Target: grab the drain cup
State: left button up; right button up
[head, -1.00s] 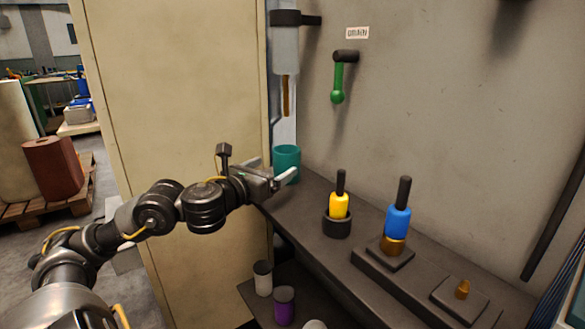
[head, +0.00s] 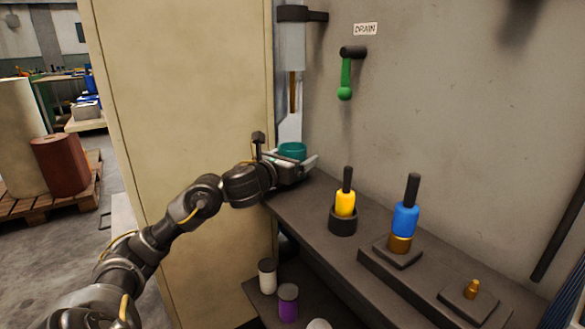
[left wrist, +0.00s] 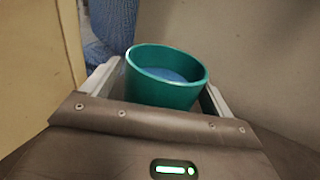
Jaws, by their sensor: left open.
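The drain cup is a teal, open-topped cup (head: 292,150) at the far left end of the dark shelf, below the clear tube. In the left wrist view the cup (left wrist: 163,92) stands between the two fingers, with something bluish inside it. My left gripper (head: 296,163) is open, with one finger on each side of the cup; in the head view it hides the cup's lower part. I cannot tell whether the fingers touch the cup. My right gripper is not in view.
A clear tube with a brown spout (head: 293,92) hangs above the cup. A green drain handle (head: 345,80) is on the wall. A yellow-bodied tool (head: 345,204) and a blue-bodied tool (head: 405,218) stand to the right on the shelf. A beige cabinet (head: 185,120) stands left.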

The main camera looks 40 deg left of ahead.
pick_arm(q)
jog(key=shift+w+r, duration=0.1)
jog(key=shift+w, duration=0.5)
jog(key=c, duration=1.1)
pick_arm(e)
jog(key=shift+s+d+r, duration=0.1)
pick_arm(q)
jog(key=shift+r, duration=0.4)
jog(key=r, duration=0.1)
jog(key=r+p, duration=0.2)
jog(key=shift+s+a+r, duration=0.1)
jog(key=shift+s+r, duration=0.15)
jog(key=shift+r, duration=0.1)
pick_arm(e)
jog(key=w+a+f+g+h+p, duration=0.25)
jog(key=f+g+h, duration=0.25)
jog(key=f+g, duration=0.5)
pick_arm(q)
jog(key=s+r+b, duration=0.2)
jog(key=s+r, duration=0.6)
jog(key=s, duration=0.5)
jog(key=shift+s+a+r, duration=0.2)
jog(key=shift+a, duration=0.25)
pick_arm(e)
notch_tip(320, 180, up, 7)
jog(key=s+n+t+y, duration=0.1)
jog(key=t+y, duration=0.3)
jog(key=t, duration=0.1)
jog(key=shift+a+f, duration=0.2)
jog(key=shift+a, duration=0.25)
